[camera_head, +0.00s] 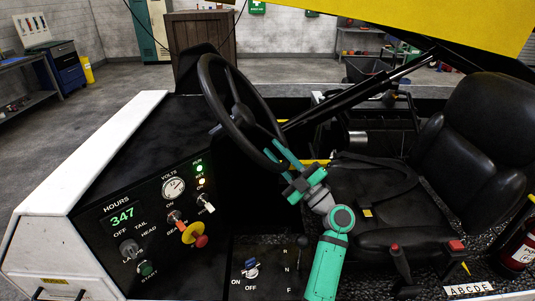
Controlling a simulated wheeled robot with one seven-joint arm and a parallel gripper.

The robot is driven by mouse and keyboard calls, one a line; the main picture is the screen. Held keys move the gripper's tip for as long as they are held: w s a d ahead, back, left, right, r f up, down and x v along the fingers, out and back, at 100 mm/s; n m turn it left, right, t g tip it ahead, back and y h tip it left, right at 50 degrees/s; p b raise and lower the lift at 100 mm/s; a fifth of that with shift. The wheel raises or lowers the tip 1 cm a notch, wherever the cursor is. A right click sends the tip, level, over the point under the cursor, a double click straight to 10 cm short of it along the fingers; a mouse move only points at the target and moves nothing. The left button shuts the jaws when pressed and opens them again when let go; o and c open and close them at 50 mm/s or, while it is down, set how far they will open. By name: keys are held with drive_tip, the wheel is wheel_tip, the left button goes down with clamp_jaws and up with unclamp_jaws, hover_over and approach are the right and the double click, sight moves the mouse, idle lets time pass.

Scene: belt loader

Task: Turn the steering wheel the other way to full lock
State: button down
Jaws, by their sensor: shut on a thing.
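The black steering wheel (206,84) stands tilted on its column above the dark dashboard, left of the seat. My gripper (277,156) is at the lower right part of the wheel's rim. Its green fingers are shut on the rim there. My arm reaches up to it from the bottom of the picture. The fingers hide a short piece of the rim. How far the wheel is turned cannot be told from this one picture.
The black seat (480,140) is right of my arm. The control panel with a red and yellow knob (195,235) lies below the wheel. Levers (398,262) stand at the lower right near a fire extinguisher (520,248). A yellow panel (450,18) overhangs the upper right.

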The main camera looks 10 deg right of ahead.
idle(0.3)
drive_tip(key=c, duration=1.6)
unclamp_jaws()
drive_tip(key=shift+o, duration=0.2)
